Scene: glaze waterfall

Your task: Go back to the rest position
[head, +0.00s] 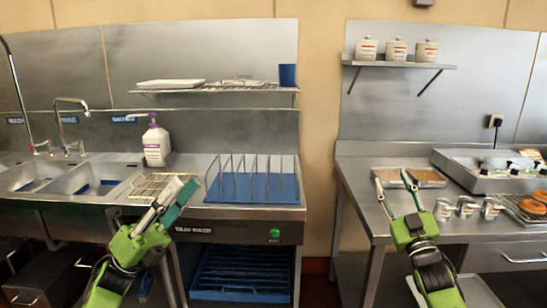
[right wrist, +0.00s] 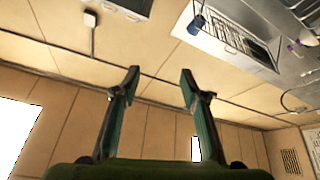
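My left gripper (head: 186,182) is raised in front of the sink unit's right part, in front of the wire grid in the head view. Its two fingers stand apart with nothing seen between them. My right gripper (head: 391,178) is raised in front of the right counter's left end, and its fingers overlap the tray there in the picture. In the right wrist view the right gripper (right wrist: 160,75) has its fingers wide apart and empty, with the wall beyond them.
The left counter holds a blue rack (head: 250,187), a pump bottle (head: 156,145) and sinks (head: 85,180). The right counter (head: 362,170) holds a tray (head: 430,176), several metal cups (head: 466,206) and doughnuts (head: 532,206). A gap with bare wall (head: 318,150) separates the counters.

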